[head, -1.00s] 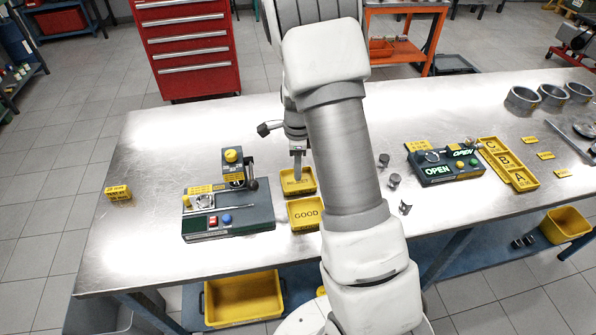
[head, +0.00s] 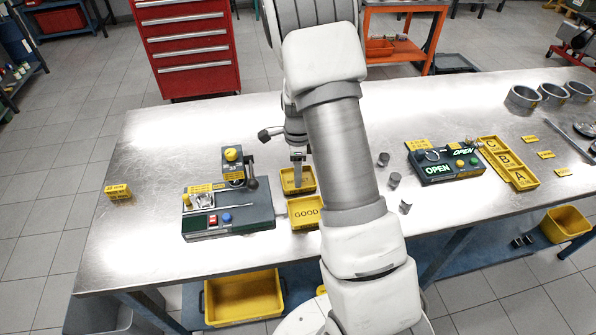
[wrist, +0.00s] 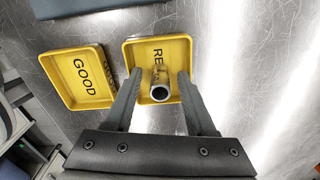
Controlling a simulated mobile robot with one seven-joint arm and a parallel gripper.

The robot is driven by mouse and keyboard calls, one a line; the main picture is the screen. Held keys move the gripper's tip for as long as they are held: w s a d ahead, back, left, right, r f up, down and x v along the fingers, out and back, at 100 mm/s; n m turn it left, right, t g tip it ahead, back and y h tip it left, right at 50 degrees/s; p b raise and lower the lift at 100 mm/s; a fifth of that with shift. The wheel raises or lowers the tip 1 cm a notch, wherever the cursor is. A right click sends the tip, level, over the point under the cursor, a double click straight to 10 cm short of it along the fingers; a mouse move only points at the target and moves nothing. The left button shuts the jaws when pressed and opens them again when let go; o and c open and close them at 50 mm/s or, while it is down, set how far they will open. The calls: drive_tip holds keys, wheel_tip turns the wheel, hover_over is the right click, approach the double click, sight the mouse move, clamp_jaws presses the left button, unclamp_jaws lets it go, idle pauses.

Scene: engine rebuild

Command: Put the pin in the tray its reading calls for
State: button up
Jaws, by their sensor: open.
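The pin (wrist: 160,92) is a short grey hollow cylinder. In the wrist view it is over the yellow tray marked "RE…" (wrist: 136,52), its open end facing the camera and covering part of the lettering. I cannot tell whether it touches the tray floor. My gripper (wrist: 158,74) is open, one finger each side of the pin with gaps showing. In the head view my gripper (head: 298,178) points down at this tray (head: 285,189), and the pin cannot be made out. The yellow GOOD tray (wrist: 63,62) is beside it and looks empty; it also shows in the head view (head: 306,224).
A gauge station (head: 245,216) with red and blue buttons stands left of the trays. The table's left part is mostly clear.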

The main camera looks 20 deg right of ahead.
drive_tip(key=s+a+r+n+t, duration=0.1)
drive_tip(key=s+r+n, duration=0.1)
drive_tip(key=r, duration=0.7)
drive_tip(key=s+a+r+n, duration=0.1)
drive_tip(key=a+r+n, duration=0.1)
drive_tip(key=r, duration=0.8)
drive_tip(key=s+a+r+n+t, duration=0.2)
drive_tip(key=s+r+n, duration=0.3)
drive_tip(key=s+n, duration=0.4)
drive_tip(key=s+a+r+n+t, duration=0.2)
drive_tip(key=s+a+r+n, duration=0.2)
drive_tip(key=s+n, duration=0.5)
drive_tip(key=shift+s+a+r+n+t, duration=0.35)
drive_tip(key=shift+s+r, duration=0.2)
drive_tip(key=shift+s, duration=0.65)
